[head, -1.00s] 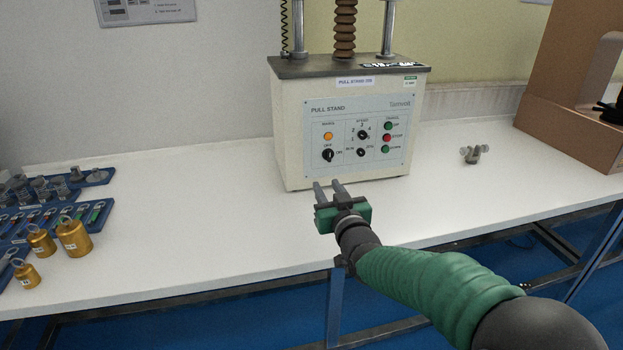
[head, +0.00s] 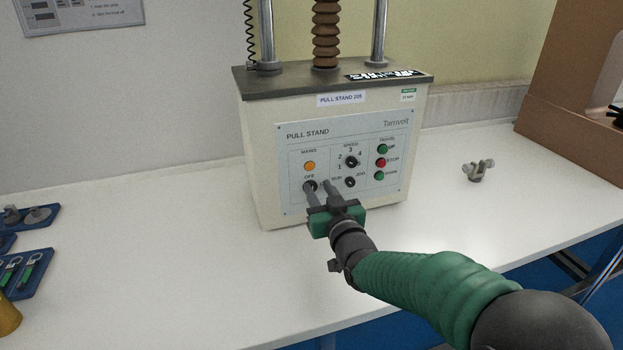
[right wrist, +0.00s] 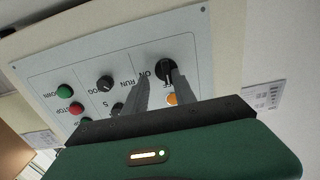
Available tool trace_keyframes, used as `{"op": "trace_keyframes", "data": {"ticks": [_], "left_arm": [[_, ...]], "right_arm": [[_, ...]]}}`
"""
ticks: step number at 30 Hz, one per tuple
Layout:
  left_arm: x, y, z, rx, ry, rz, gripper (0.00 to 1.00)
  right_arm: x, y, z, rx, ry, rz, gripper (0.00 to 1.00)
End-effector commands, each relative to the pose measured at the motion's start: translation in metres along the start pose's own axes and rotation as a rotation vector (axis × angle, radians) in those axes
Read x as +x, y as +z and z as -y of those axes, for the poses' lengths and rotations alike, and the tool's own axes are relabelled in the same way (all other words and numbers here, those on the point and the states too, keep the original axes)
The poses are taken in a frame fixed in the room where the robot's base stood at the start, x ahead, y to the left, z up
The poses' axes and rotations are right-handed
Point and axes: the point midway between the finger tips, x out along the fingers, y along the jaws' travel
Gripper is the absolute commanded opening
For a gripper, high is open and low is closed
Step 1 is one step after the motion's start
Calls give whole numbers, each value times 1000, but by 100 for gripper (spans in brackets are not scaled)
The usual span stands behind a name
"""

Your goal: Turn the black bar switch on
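The black bar switch (head: 311,184) is on the lower left of the pull stand's front panel (head: 296,146), below the orange mains lamp (head: 309,166). An OFF label is above it. The switch also shows in the right wrist view (right wrist: 166,69), where an ON label is beside it. My right gripper (head: 317,184) is open, with its two fingers apart and pointing at the panel by the switch. The fingers partly hide the switch in both views, and I cannot tell whether they touch it. My left gripper is not in view.
Near the switch are a speed knob (head: 351,162), a run/jog knob (head: 350,182), and green and red travel buttons (head: 381,162). A small metal clamp (head: 477,171) lies on the white table to the right. Blue trays (head: 36,272) are at the left. The table's left middle is clear.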

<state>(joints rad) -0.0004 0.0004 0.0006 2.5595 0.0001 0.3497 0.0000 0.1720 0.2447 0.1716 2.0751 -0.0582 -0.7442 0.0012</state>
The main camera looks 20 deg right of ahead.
Motion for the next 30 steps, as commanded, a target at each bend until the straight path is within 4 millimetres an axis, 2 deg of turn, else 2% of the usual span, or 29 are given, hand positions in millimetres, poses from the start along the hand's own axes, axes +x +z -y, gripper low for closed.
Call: {"op": "trace_keyframes", "data": {"ticks": [8,15,16,30], "left_arm": [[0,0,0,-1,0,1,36],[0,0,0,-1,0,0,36],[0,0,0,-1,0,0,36],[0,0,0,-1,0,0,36]], "right_arm": [[1,-1,0,0,0,-2,32],[1,0,-1,1,0,-1,2],[1,0,0,1,0,-1,0],[1,0,-1,21,1,1,0]]}}
